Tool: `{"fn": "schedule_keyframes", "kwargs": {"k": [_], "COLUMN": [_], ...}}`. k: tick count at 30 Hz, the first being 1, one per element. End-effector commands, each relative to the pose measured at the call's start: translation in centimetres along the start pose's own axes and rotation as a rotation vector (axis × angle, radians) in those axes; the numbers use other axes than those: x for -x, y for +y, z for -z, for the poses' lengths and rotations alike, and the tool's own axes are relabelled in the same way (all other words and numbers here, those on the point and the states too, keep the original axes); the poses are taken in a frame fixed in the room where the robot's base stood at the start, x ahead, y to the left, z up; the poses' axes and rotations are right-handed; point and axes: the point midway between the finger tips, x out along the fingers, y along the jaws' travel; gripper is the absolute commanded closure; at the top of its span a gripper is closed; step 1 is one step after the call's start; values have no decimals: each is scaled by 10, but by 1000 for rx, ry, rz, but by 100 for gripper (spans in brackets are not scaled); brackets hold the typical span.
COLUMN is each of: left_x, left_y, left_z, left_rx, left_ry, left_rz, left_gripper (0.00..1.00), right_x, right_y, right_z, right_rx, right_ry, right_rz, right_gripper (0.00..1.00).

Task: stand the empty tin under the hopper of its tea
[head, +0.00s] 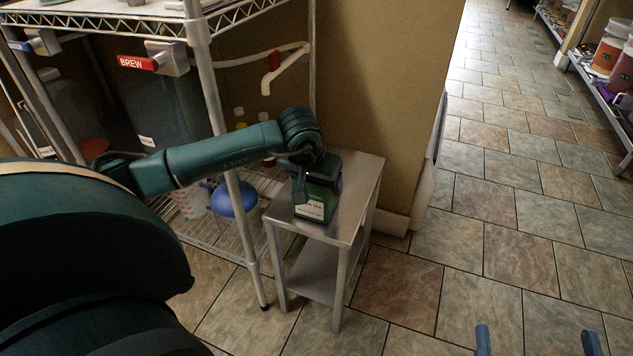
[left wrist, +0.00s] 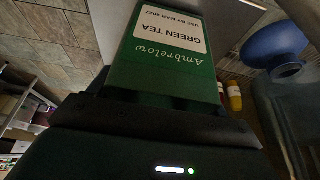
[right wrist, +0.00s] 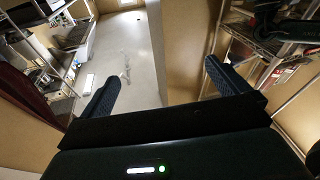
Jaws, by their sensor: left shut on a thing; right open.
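The green tea tin (head: 317,206), with a white label, is upright at the top of a small steel stand (head: 347,215) in the head view. I cannot tell whether its base bears on the stand. In the left wrist view the tin (left wrist: 165,65) fills the middle, its label reading "GREEN TEA" upside down. My left gripper (head: 306,172) is shut on the tin from above and behind. My right gripper (head: 537,342) is open and empty at the lower right, over the floor; its two fingers also show in the right wrist view (right wrist: 160,88). I cannot make out a tea hopper in any view.
A wire rack (head: 205,75) with a red "BREW" tag (head: 138,62) on a large vessel stands left of the stand. A blue round vessel (head: 235,198) sits low on it. A tan wall (head: 385,90) is behind the stand. The tiled floor (head: 520,220) to the right is clear.

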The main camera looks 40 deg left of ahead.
Motion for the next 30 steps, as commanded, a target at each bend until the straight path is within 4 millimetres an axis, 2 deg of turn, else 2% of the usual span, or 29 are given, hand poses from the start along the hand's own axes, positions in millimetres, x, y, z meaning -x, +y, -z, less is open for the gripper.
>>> {"fn": "schedule_keyframes", "kwargs": {"k": [3, 4, 12, 19, 22, 26, 30], "left_x": [-4, -4, -3, -2, 5, 27, 58], "left_y": [0, 0, 0, 0, 0, 0, -1], "left_z": [-1, -2, -1, -1, 1, 2, 3], "left_rx": [0, 0, 0, 0, -1, -3, -2], "left_ry": [1, 0, -1, -1, 1, 4, 4], "left_rz": [0, 0, 0, 0, 0, 1, 1], "left_gripper": [48, 22, 1, 1, 1, 1, 1], "right_x": [1, 0, 0, -1, -2, -3, -1], "right_y": [-1, -1, 0, 0, 1, 2, 4], "right_z": [-4, -3, 2, 4, 8, 9, 8], "right_rx": [-5, -7, -7, -4, 5, 24, 53], "right_ry": [0, 1, 8, 12, 12, 4, -14], "right_rz": [0, 0, 0, 1, 1, 2, -1], "right_gripper": [0, 0, 0, 0, 0, 0, 0]}}
